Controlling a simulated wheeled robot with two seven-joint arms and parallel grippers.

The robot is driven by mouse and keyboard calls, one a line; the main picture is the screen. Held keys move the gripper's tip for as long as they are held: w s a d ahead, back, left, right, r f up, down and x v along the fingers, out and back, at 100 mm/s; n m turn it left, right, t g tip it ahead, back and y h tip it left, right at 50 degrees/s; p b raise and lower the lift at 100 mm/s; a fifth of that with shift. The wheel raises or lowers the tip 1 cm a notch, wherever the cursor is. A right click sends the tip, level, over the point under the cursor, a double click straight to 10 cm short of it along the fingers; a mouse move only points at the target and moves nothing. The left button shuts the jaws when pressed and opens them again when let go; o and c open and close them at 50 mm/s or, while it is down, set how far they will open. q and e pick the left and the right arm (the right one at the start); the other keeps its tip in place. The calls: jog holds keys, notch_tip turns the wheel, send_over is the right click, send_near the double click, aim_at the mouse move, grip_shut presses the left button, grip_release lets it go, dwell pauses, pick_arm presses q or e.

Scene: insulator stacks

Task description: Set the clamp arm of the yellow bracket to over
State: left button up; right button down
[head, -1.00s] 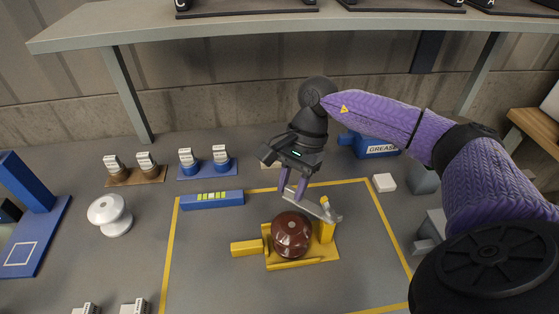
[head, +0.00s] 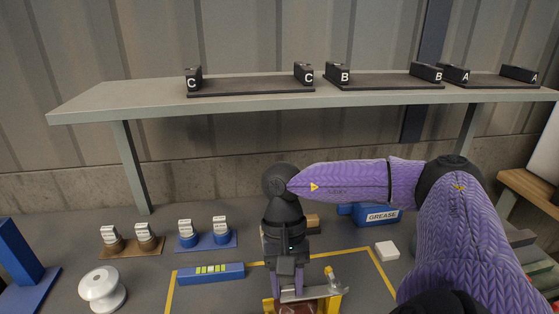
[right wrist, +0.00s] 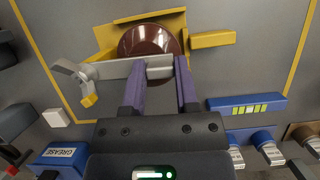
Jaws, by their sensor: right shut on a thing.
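The yellow bracket (right wrist: 108,37) lies on the grey surface with a dark brown insulator (right wrist: 146,38) in it. In the head view the right gripper (head: 290,290) hides part of the arm. My left gripper is not in view.
A blue block with yellow-green marks (head: 210,273) lies left of the bracket. A blue GREASE box (head: 375,214) and white block (head: 387,250) are at the right. A white insulator (head: 102,289) stands far left. A shelf (head: 150,100) spans the back above the work surface.

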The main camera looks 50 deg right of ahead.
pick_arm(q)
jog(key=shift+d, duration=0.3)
pick_arm(e)
jog(key=shift+s+a, duration=0.1)
jog(key=shift+c, duration=1.8)
grip_release()
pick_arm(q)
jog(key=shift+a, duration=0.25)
pick_arm(e)
jog(key=shift+r, duration=0.15)
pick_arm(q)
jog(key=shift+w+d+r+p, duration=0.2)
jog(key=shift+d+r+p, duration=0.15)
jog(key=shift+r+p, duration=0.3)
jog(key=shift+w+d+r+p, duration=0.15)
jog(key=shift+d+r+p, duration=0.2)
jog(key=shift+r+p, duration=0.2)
pick_arm(e)
jog(key=v, duration=0.9)
jog(key=shift+r, duration=0.3)
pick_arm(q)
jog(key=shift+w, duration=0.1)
